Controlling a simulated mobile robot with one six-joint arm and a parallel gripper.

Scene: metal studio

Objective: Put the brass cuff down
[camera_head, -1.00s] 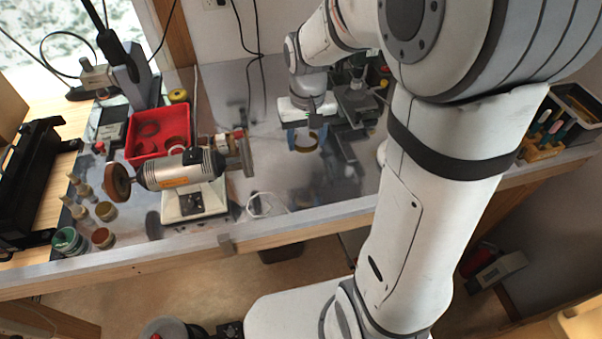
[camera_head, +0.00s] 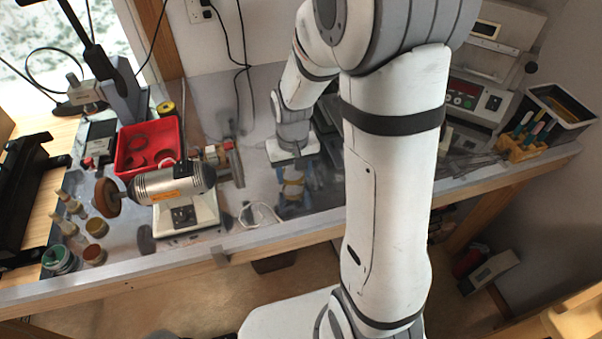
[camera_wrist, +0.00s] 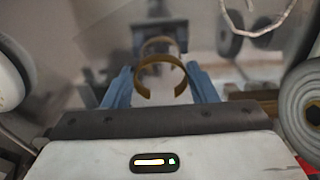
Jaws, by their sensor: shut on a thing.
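The brass cuff (camera_wrist: 147,80) is an open brass-coloured ring. In the wrist view it stands between the blue fingers of my gripper (camera_wrist: 160,85), which is shut on it. In the head view my gripper (camera_head: 292,188) points down over the metal benchtop (camera_head: 262,190), to the right of the grinder. The cuff (camera_head: 293,177) shows small and blurred there between the fingers. A dim likeness of the cuff and fingers lies beyond them in the wrist view, like a reflection in the metal. I cannot tell whether the cuff touches the bench.
A bench grinder (camera_head: 172,184) stands left of my gripper, with a pale looped cable (camera_head: 259,214) between them. A red tray (camera_head: 133,150) and several small jars (camera_head: 97,228) are farther left. A tool block (camera_head: 522,148) stands at the right.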

